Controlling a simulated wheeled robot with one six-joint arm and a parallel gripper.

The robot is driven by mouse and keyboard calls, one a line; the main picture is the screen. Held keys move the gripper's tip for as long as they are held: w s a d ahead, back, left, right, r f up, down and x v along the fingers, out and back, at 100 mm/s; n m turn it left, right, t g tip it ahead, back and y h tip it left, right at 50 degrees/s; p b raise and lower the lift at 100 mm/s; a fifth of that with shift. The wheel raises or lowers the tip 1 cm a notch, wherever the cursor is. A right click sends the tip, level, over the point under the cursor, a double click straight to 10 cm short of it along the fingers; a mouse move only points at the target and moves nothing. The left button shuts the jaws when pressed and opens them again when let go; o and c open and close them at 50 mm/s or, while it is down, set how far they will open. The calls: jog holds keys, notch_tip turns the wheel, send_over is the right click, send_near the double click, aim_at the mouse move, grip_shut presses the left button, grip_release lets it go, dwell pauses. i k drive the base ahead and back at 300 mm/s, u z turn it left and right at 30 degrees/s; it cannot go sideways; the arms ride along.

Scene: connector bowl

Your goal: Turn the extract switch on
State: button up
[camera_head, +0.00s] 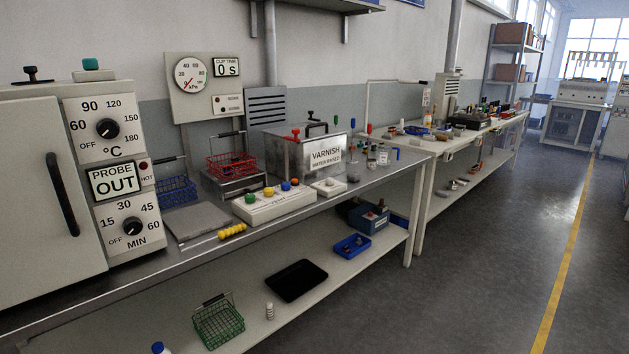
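No switch with a readable "extract" label shows. A grey louvred vent (266,107) is on the wall under a vertical pipe, behind the bench. A small white wall box (427,97) is further back, beside a louvred box (447,91) below another duct. It is too small to tell whether it carries a switch or how that is set. A low white control box (273,207) with coloured buttons stands on the near bench, and a small white unit (328,187) sits to its right. Their markings are unreadable. My gripper is not in view.
An oven (113,160) with dials fills the left. A varnish tank (312,150), a red basket (231,163) and a gauge panel (205,88) are along the near bench (160,252). A second bench (470,148) continues beyond. The floor (480,270) at right is clear.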

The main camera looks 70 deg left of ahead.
aim_at(285, 186)
jog(key=i, duration=0.2)
jog(key=u, duration=2.85)
jog(key=i, duration=2.55)
jog(key=u, duration=0.25)
